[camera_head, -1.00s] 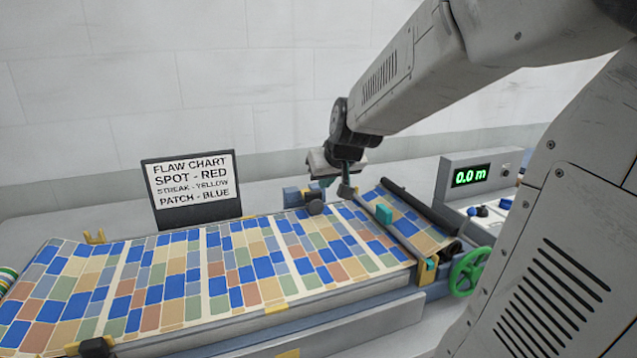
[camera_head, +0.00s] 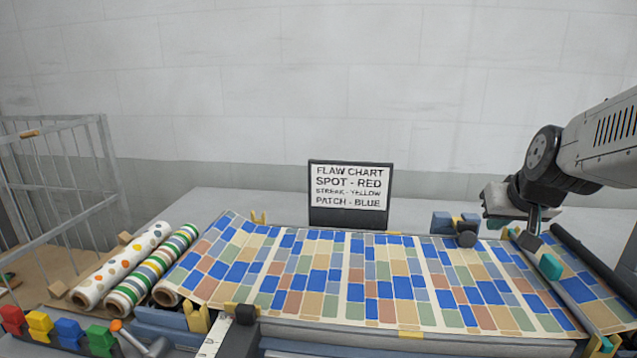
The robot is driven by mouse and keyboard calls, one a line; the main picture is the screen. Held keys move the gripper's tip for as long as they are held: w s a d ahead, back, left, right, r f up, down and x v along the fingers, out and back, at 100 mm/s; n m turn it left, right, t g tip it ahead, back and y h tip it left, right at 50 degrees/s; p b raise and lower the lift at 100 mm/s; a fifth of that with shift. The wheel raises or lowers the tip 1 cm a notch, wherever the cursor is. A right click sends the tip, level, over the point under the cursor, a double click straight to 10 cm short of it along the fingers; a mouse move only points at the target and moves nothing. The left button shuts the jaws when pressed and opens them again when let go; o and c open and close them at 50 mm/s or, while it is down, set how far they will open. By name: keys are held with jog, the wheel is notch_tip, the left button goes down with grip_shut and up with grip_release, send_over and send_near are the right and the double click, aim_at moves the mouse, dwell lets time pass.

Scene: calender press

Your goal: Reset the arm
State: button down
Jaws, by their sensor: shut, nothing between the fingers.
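My gripper (camera_head: 529,240) hangs from my arm at the right of the view, pointing down. Its fingers are shut with nothing held. It is in front of or above the far right part of the patterned cloth (camera_head: 370,285), near the grey bar with a teal block (camera_head: 550,267). Whether the fingertips touch anything cannot be told.
A flaw chart sign (camera_head: 348,195) stands behind the cloth. Rolls of spotted (camera_head: 122,265) and striped cloth (camera_head: 150,268) lie at left. Coloured clips (camera_head: 68,331) line the front left. A metal cage (camera_head: 60,180) stands far left. A dark roller (camera_head: 590,262) crosses the right end.

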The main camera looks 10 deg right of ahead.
jog(key=s+a+f+n+g+y, duration=0.1)
jog(key=s+a+g, duration=0.2)
jog(key=s+a, duration=0.4)
jog(key=s+a+f+n+g+y, duration=0.1)
jog(key=s+a+n+g, duration=0.1)
jog(key=s+a, duration=0.6)
jog(key=shift+s+a+f+g, duration=0.25)
jog(key=shift+s+g, duration=0.35)
jog(key=shift+s, duration=2.3)
